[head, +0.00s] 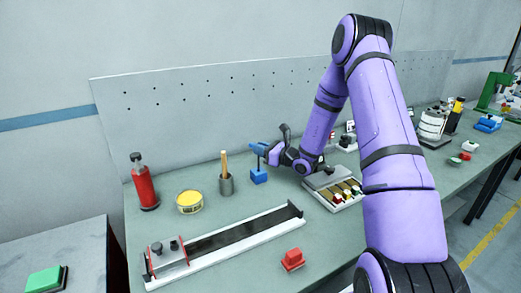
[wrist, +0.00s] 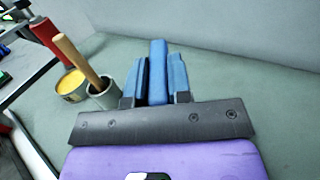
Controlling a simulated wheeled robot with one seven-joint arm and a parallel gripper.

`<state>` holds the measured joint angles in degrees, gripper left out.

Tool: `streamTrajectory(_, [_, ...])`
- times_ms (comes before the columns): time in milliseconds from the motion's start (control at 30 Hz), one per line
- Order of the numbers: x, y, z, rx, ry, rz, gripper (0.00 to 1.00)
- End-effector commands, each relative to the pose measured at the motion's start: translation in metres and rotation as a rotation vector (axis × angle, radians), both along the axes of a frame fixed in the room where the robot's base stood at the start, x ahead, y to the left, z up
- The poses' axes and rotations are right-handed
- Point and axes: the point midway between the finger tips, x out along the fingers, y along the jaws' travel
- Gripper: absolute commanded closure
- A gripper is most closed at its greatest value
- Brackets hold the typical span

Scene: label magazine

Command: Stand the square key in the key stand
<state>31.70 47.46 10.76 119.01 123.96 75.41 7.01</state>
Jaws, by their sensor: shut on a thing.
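My gripper (wrist: 159,82) is shut on a blue bar, which I take to be the square key's handle (wrist: 158,62), between its two blue-grey fingers. In the head view my gripper (head: 264,149) points left over the bench, side-on. Below its fingertips a thin dark shank runs down towards a small blue block (head: 259,177), which looks like the key stand. The block sits on the bench. I cannot tell whether the shank's lower end is in the block or just above it. The shank and the block are hidden in the wrist view.
A grey cup with a wooden handle (head: 226,185) stands close left of the blue block. Further left are a yellow tin (head: 189,202) and a red bottle (head: 144,184). A long rail (head: 225,241), a red block (head: 292,260) and a compartment tray (head: 318,190) lie nearer. A perforated panel (head: 205,100) stands behind.

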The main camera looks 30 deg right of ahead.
Motion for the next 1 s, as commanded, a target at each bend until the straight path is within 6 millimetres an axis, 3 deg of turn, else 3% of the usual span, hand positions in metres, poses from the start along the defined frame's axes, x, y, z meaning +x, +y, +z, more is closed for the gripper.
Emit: streamTrajectory(1000, [0.0, 0.0, -0.011, 0.001, 0.0, 0.0, 1.0])
